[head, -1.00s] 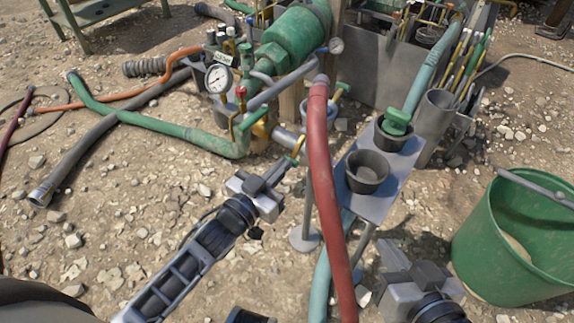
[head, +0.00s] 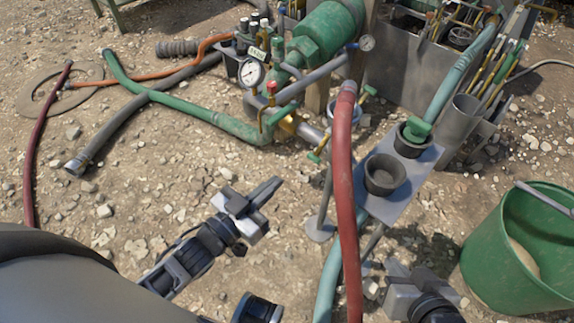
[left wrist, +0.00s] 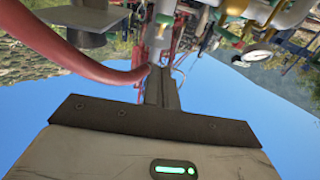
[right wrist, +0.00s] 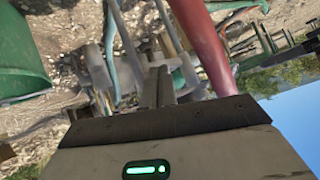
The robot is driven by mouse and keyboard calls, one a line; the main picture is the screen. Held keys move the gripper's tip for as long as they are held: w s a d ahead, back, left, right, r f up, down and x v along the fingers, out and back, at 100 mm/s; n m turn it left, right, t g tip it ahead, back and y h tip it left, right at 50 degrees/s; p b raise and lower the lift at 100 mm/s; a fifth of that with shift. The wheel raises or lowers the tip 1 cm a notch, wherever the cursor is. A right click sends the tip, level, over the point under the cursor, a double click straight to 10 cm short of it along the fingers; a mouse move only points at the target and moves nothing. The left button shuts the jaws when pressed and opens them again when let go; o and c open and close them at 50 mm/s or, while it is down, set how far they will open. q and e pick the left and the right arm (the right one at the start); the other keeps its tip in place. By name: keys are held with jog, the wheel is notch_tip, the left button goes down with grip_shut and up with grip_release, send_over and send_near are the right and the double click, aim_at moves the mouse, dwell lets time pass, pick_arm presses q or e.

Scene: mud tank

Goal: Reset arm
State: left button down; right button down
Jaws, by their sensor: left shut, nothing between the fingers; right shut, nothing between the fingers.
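My left gripper (head: 272,188) is shut and empty. It hangs over the gravel in the lower middle of the head view, left of the red hose (head: 344,190) and clear of the pipework. Its closed fingers also show in the left wrist view (left wrist: 160,88), with the red hose passing beside them. My right gripper (head: 392,268) is shut and empty at the lower right of the head view, between the red hose and the green bucket (head: 490,255). Its closed fingers also show in the right wrist view (right wrist: 158,88).
A small metal stand (head: 408,190) holds black cups (head: 385,173). Behind it are the gauge (head: 251,72), green pump (head: 325,38) and grey tank (head: 405,75). A green hose (head: 185,110) and grey hose (head: 130,118) lie on the gravel at left. Gravel between is open.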

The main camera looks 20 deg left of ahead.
pick_arm(q)
jog(key=shift+v, duration=1.25)
jog(key=shift+r, duration=0.15)
